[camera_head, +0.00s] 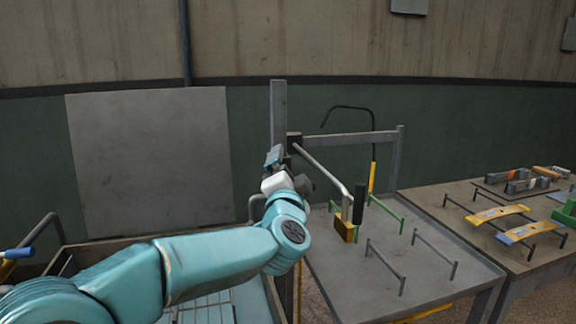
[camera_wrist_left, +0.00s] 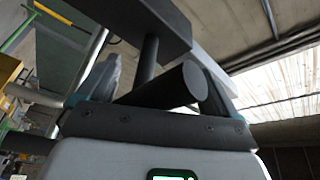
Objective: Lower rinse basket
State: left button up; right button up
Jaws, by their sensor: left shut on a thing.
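My left gripper (camera_head: 274,160) is in the middle of the head view, beside a grey upright post. It is shut on a dark round handle (camera_wrist_left: 170,88), which shows between its fingers in the left wrist view. What the handle joins to is partly hidden by the gripper. A wire grid (camera_head: 205,308), which looks like part of the rinse basket, shows low in the basin (camera_head: 65,262) at the bottom left, largely hidden by my left arm. My right gripper is not in view.
The grey post (camera_head: 278,112) stands close to my gripper. A pale bar runs from it towards a black grip (camera_head: 359,203) above a grey table (camera_head: 345,285) with green and grey rails. A brown table (camera_head: 430,205) with yellow strips stands at right.

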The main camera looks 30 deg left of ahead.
pick_arm(q)
jog(key=shift+s+d+r, duration=0.1)
jog(key=shift+r, duration=0.4)
jog(key=shift+d+f, duration=0.1)
jog(key=shift+d, duration=0.05)
jog(key=shift+v, duration=0.85)
jog(key=shift+b+v, duration=0.3)
jog(key=shift+v, duration=0.85)
jog(key=f+p+v, duration=0.1)
jog(key=v, duration=1.4)
